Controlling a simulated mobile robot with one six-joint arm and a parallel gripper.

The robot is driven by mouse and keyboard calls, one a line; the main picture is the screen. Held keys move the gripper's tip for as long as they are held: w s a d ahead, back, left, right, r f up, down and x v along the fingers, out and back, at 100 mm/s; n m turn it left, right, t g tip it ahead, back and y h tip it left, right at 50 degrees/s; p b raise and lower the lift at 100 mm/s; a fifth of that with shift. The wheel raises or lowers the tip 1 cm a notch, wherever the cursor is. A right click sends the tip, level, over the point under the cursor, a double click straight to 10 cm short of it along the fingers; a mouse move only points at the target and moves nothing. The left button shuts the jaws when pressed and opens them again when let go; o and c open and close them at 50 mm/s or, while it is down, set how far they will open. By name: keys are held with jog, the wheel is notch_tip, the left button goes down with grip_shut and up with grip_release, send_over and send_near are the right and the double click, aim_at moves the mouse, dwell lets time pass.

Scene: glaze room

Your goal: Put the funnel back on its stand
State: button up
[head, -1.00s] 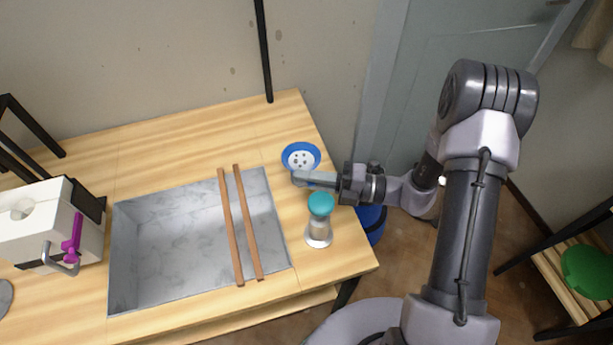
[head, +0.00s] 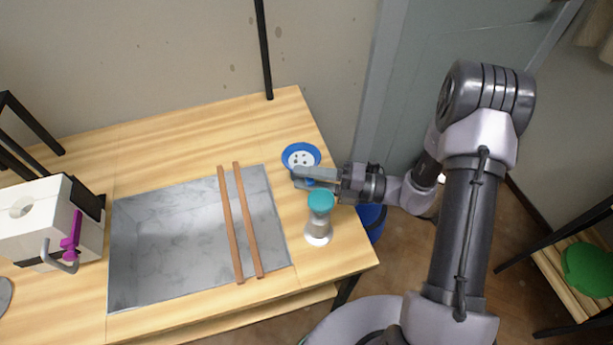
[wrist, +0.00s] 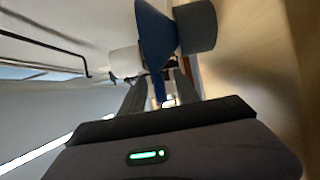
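The blue funnel (head: 287,155), with a white holed disc inside, is upright near the table's far right corner. In the wrist view the funnel (wrist: 155,38) narrows into a grey cylinder (wrist: 197,27) that looks like its stand; the head view hides this cylinder. My gripper (head: 303,180) is beside the funnel on its near side. Its fingers are spread, and a blue tab of the funnel shows between them in the wrist view (wrist: 158,90). I cannot tell whether either finger touches the tab.
A teal-topped shaker (head: 320,203) stands close on the near side of my gripper. Two wooden strips (head: 247,218) lie across the grey basin (head: 165,240). A white machine (head: 45,222) with a magenta lever is at the left. Bare table lies behind the basin.

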jog(key=s+d+p, duration=0.3)
jog(key=d+p, duration=0.1)
jog(key=d, duration=1.3)
jog(key=shift+s+p, duration=0.2)
jog(key=shift+p, duration=0.2)
